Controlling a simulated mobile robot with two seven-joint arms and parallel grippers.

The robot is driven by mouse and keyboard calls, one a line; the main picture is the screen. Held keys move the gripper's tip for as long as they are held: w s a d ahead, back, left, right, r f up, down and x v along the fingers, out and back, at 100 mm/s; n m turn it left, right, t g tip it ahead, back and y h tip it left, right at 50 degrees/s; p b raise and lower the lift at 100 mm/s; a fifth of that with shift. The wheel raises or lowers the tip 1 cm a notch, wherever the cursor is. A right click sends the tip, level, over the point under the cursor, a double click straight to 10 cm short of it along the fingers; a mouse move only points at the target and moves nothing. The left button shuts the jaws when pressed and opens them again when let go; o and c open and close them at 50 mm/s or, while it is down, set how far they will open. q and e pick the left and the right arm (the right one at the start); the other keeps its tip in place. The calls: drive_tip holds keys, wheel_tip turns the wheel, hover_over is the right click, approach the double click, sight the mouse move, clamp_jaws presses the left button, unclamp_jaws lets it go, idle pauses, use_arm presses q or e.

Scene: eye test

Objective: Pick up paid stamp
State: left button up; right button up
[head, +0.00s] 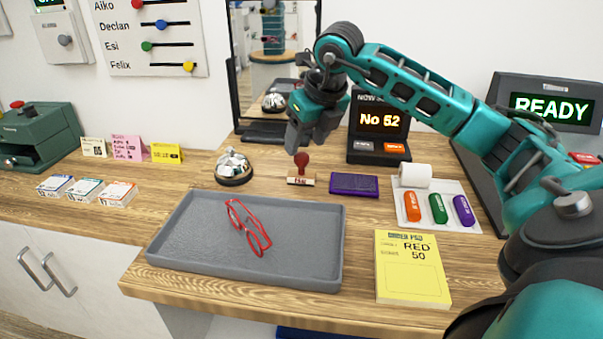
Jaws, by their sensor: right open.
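The paid stamp (301,181) stands on the wooden counter behind the grey tray, with a red knob handle and a pale base with red lettering. A purple ink pad (354,185) lies just right of it. My right gripper (296,148) is open and empty, above the stamp with its fingers pointing down. The fingertips look close above the red knob; I cannot tell the exact gap. My left gripper is not in view.
A grey tray (190,255) holding red glasses (248,228) lies in front. A bell (233,168) stands left of the stamp. A number display (379,125) and a mirror (240,95) stand behind. Rolls on a white sheet (470,215) and a yellow pad (411,275) lie right.

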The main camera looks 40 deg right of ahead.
sight(302, 153)
drive_tip(key=x, duration=0.4)
drive_tip(key=shift+a+f, duration=0.1)
drive_tip(key=shift+f, duration=0.35)
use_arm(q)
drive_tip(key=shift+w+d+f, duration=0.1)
use_arm(e)
drive_tip(key=shift+s, duration=0.1)
drive_tip(key=shift+c, duration=0.3)
drive_tip(key=shift+r, duration=0.1)
drive_tip(key=c, duration=1)
drive_tip(key=shift+r, duration=0.1)
use_arm(q)
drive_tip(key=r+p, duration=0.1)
drive_tip(key=p, duration=0.1)
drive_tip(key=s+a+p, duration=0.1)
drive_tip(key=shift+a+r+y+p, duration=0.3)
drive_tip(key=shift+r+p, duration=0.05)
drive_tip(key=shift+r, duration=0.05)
use_arm(e)
wheel_tip(302, 153, up, 20)
drive_tip(key=shift+f, duration=0.1)
